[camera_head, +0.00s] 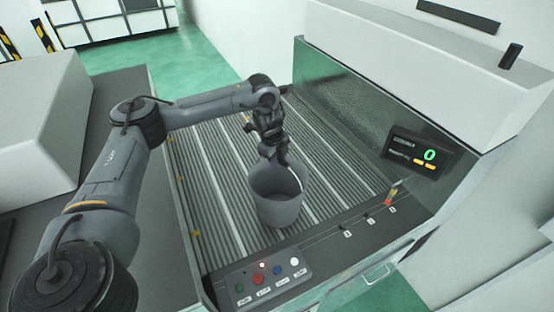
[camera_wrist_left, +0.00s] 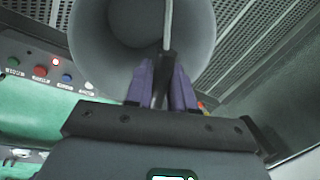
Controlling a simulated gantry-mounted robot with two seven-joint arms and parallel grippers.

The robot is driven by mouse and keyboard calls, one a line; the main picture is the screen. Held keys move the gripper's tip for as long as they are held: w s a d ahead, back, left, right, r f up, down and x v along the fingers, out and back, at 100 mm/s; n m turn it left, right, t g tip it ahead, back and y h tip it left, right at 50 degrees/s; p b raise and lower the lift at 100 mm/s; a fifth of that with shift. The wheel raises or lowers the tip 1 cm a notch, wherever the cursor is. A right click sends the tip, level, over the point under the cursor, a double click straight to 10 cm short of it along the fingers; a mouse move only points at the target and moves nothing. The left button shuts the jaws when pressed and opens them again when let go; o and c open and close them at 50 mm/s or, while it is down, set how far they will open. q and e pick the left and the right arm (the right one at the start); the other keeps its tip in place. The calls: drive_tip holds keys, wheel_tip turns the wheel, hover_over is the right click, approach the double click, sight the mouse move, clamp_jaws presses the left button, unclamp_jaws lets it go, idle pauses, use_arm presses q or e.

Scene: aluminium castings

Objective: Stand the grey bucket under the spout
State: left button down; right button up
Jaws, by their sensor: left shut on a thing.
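The grey bucket (camera_head: 279,207) is upright, or nearly so, over the ribbed metal bed of the machine, near its front panel. I cannot tell whether its base touches the bed. My left gripper (camera_head: 277,160) reaches down to the bucket's mouth from the far side. In the left wrist view, the purple fingers (camera_wrist_left: 162,88) are shut on a dark piece at the end of a thin light bar across the mouth of the bucket (camera_wrist_left: 95,35), which looks like its handle. The fingers hide part of the rim. I cannot make out a spout. My right gripper is not in view.
The ribbed bed (camera_head: 215,165) is bare around the bucket. A button panel (camera_head: 270,277) stands at the front edge. A display reading 0 (camera_head: 417,152) is on the right wall. Green floor (camera_head: 185,62) shows behind, and a grey block (camera_head: 40,120) lies left.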

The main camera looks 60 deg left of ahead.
use_arm(q)
drive_tip(key=c, duration=1)
unclamp_jaws()
drive_tip(key=shift+f, duration=0.1)
drive_tip(key=shift+o, duration=0.2)
wheel_tip(320, 180, up, 8)
drive_tip(key=s+p, duration=0.1)
drive_tip(key=shift+d+f, duration=0.15)
drive_tip(key=shift+d, duration=0.15)
drive_tip(key=shift+s+d+r, duration=0.1)
drive_tip(key=shift+s+r, duration=0.1)
drive_tip(key=shift+r, duration=0.5)
drive_tip(key=shift+s+a+r, duration=0.1)
drive_tip(key=shift+s+r, duration=0.05)
drive_tip(key=shift+r, duration=0.6)
drive_tip(key=shift+s+d+r, duration=0.1)
drive_tip(key=shift+s+r, duration=0.1)
drive_tip(key=shift+r, duration=0.5)
drive_tip(key=shift+c, duration=0.3)
